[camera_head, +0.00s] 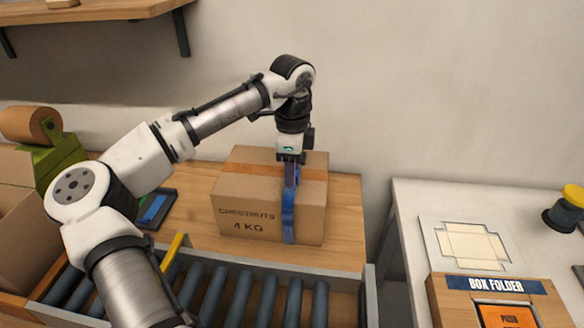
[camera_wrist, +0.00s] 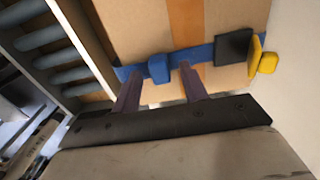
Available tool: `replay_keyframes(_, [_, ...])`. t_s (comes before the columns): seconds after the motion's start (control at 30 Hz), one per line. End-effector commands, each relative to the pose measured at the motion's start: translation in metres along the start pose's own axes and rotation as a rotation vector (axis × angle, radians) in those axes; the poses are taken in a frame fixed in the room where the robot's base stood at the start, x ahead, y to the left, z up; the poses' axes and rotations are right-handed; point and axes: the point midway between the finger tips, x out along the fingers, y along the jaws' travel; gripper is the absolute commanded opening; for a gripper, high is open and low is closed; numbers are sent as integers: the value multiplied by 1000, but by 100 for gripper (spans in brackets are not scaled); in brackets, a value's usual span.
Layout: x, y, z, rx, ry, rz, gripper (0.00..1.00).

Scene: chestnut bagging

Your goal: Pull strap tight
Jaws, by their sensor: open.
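A closed cardboard box (camera_head: 258,228) marked "4 KG" stands on the wooden table, with orange tape along its top. A blue strap (camera_head: 288,216) runs over its top and down its front face. In the wrist view the strap (camera_wrist: 203,53) crosses the box top (camera_wrist: 140,28), with a blue piece (camera_wrist: 158,69) on it and a black block with a yellow part (camera_wrist: 234,47) at its right. My gripper (camera_head: 291,172) points down over the box top, at the strap. In the wrist view its two fingers (camera_wrist: 160,84) are apart, close to the blue piece. Contact cannot be told.
A roller conveyor (camera_head: 230,292) runs along the table's front. A dark tray with a blue item (camera_head: 155,208) lies left of the box. A white table (camera_head: 408,225) with a box folder (camera_head: 487,284) stands at right. The wooden table (camera_head: 345,205) is bare right of the box.

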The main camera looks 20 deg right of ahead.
Motion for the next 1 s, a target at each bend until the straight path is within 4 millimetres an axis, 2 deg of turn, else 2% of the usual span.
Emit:
replay_keyframes(0.13, [9,0,0,-1,0,0,44])
replay_keyframes(0.4, [10,0,0,0,0,-1,44])
replay_keyframes(0.73, [10,0,0,0,0,0,2])
replay_keyframes(1.0, [10,3,0,1,1,1,0])
